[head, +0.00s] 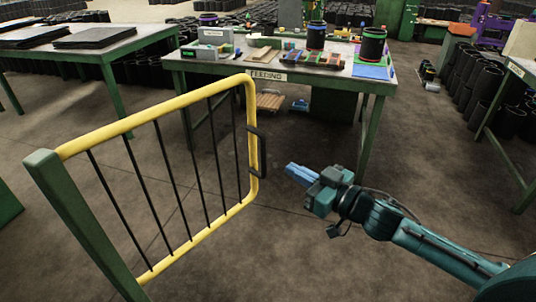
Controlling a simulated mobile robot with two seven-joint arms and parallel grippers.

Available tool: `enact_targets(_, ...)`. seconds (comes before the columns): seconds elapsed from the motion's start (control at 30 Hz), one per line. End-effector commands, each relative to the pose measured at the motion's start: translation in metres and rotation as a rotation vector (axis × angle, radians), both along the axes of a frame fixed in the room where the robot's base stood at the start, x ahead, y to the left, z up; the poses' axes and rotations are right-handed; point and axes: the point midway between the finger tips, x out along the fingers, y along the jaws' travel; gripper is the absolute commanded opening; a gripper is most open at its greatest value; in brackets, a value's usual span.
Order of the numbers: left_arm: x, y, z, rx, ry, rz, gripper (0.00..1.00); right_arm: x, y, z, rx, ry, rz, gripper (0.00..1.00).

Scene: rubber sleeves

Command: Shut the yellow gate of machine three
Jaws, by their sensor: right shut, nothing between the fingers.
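The yellow gate (155,115) stands at the left in the head view. It has a yellow tube frame with several thin black bars and hangs on a green post (80,222). A black handle (259,152) sits on its far right upright. My right gripper (291,170) is shut and empty, with blue fingers pointing left toward the gate. It appears a short way to the right of the handle, with a visible gap between them. My left gripper is not in view. No latch or second post shows in the frame.
A green-legged table marked FEEDING (277,78) stands behind the gate, with boxes and black cylinders on it. Another table (90,45) with black sheets is at the back left. Stacked black sleeves (480,85) stand at the right. The concrete floor around the gate is clear.

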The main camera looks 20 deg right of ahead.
Motion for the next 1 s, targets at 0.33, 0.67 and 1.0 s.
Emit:
enact_targets(0.33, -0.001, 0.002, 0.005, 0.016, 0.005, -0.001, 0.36, 0.051, 0.03, 0.002, 0.002, -0.003, -0.001, 0.0)
enact_targets(0.67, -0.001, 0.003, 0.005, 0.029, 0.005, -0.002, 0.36, 0.074, 0.045, 0.0, 0.0, 0.001, 0.0, 0.0)
enact_targets(1.0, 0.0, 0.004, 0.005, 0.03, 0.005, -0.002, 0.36, 0.075, 0.045, -0.001, -0.001, 0.001, -0.001, 0.0)
